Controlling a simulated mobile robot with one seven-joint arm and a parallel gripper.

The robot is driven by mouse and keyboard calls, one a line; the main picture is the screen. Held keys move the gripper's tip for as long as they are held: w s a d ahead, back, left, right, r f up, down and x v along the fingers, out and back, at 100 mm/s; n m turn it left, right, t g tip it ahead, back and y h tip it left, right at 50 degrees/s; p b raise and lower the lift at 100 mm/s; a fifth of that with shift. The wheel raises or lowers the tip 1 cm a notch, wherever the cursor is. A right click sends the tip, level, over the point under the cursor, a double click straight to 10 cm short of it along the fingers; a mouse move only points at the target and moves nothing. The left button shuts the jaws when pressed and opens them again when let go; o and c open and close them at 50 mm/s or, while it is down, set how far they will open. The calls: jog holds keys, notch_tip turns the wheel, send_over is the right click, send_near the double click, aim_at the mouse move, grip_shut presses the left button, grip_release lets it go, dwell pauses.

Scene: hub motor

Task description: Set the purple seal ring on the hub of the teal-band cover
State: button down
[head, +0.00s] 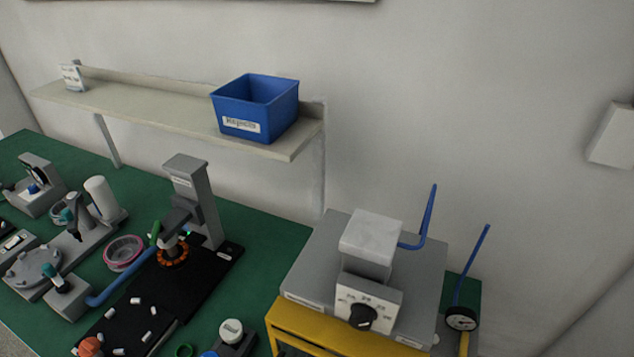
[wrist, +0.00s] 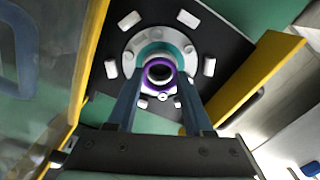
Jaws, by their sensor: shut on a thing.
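In the wrist view my gripper (wrist: 160,86) is shut on the purple seal ring (wrist: 150,82), which sits between the two blue-grey fingertips. Beyond the ring is the teal-band cover (wrist: 134,45), a pale grey disc with a teal band (wrist: 178,48) around its middle. The ring appears in line with the cover's centre and hides much of the hub. A dark round opening shows through the ring. I cannot tell whether the ring touches the hub. I cannot make out my gripper, the purple ring or this cover in the head view.
Several white blocks (wrist: 209,67) surround the cover on a dark plate (wrist: 225,50). Yellow bars (wrist: 255,75) flank the gripper on both sides. In the head view, a yellow-framed machine (head: 300,335) stands front right, and a blue bin (head: 255,108) sits on the wall shelf (head: 150,108).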

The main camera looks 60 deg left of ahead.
jog(key=shift+f, duration=0.35)
dwell(0.3)
jog(key=shift+c, duration=1.1)
grip_release()
notch_tip(320, 180, up, 13)
jog(key=shift+b, duration=0.35)
